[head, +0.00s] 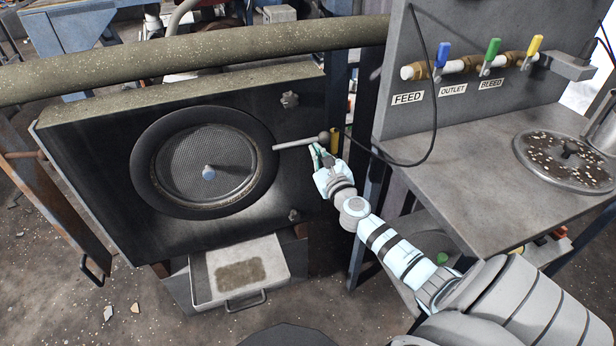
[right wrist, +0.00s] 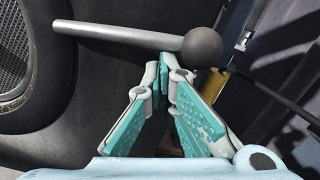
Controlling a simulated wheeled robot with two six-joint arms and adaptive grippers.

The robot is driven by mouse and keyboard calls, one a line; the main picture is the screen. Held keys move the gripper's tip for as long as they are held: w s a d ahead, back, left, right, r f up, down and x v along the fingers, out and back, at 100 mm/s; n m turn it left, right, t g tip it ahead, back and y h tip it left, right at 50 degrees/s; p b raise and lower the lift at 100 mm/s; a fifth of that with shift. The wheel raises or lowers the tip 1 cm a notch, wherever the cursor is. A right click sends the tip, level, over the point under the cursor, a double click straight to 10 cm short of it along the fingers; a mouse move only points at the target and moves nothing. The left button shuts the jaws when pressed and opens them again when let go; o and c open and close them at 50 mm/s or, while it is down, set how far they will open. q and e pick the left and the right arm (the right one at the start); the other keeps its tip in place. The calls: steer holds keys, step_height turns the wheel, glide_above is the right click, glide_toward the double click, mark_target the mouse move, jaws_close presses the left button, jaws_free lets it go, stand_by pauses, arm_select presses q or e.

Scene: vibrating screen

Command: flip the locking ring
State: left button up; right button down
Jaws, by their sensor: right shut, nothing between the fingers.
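The locking ring (head: 144,150) is a thick black ring around a round mesh screen (head: 190,165) on the dark box front. A grey lever (head: 295,144) with a dark ball knob (head: 324,137) sticks out from its right side. In the right wrist view the ball knob (right wrist: 202,47) and lever (right wrist: 120,34) lie across the top, and part of the ring (right wrist: 50,105) shows at left. My right gripper (head: 318,150) is shut and empty, its fingertips (right wrist: 165,62) just below the lever near the knob. I cannot tell whether they touch it. My left gripper is not in view.
A star knob (head: 290,99) sits above the lever and another (head: 294,215) below. A tray (head: 278,262) stands under the box. A thick pipe (head: 200,52) crosses above. A grey bench (head: 480,165) with coloured valves stands right, and a black cable (head: 432,120) hangs behind my right arm.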

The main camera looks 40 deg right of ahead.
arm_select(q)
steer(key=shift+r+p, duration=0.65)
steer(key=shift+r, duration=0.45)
arm_select(e)
steer(key=shift+w+r+n, duration=0.1)
steer(key=shift+r+n, duration=0.3)
steer(key=shift+r, duration=0.5)
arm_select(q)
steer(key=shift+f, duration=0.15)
arm_select(e)
step_height(320, 180, down, 5)
steer(key=d+b, duration=0.2)
steer(key=b, duration=0.4)
arm_select(q)
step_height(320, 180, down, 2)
steer(key=p, duration=0.3)
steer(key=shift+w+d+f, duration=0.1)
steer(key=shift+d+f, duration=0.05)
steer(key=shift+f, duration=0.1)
arm_select(e)
steer(key=v, duration=0.9)
steer(key=shift+a+r, duration=0.35)
steer(key=shift+r, duration=0.2)
